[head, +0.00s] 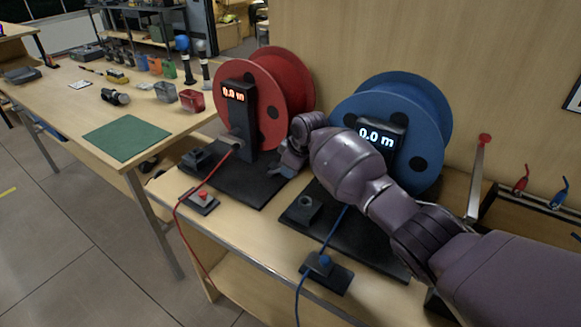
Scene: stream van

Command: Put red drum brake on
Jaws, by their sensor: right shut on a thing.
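The red drum (293,82) stands upright on a black base (236,186) on the bench, behind a black post with a display reading 0.0 m (240,92). My right arm reaches in from the right, across the front of the blue drum. My right gripper (280,171) is at the right side of the red drum's base, low and close to the drum. It is shut on a small part there, which the hand mostly hides; by its place this is the red drum brake. My left gripper is not in view.
The blue drum (437,105) on its black base stands to the right, partly behind my arm. A table with a green mat (126,138) is left.

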